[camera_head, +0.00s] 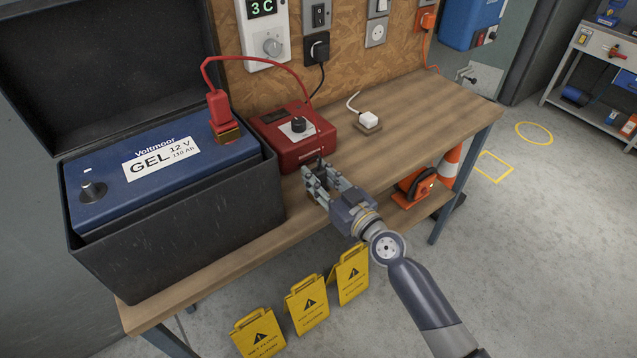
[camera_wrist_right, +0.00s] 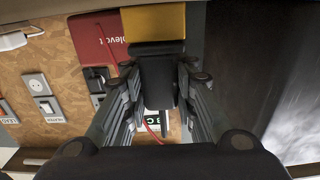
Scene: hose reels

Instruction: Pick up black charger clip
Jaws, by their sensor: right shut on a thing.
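The black charger clip (camera_head: 320,163) is a small dark piece between the fingertips of my right gripper (camera_head: 320,178), beside the front right corner of the red charger (camera_head: 296,150). In the right wrist view, the black clip (camera_wrist_right: 157,50) sits between both fingers of the right gripper (camera_wrist_right: 155,85), which is shut on it. A yellow block (camera_wrist_right: 152,22) shows at the clip's far end. The fingers hide most of the clip in the head view, and I cannot tell whether it touches the bench. My left gripper is not in view.
A blue battery (camera_head: 150,165) stands in an open black box (camera_head: 185,235) at left, with a red clip (camera_head: 219,108) on it and a bare dark post (camera_head: 92,190). A white plug (camera_head: 369,120) lies behind. The wooden bench (camera_head: 440,110) is clear at right. Yellow signs (camera_head: 307,303) stand in front.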

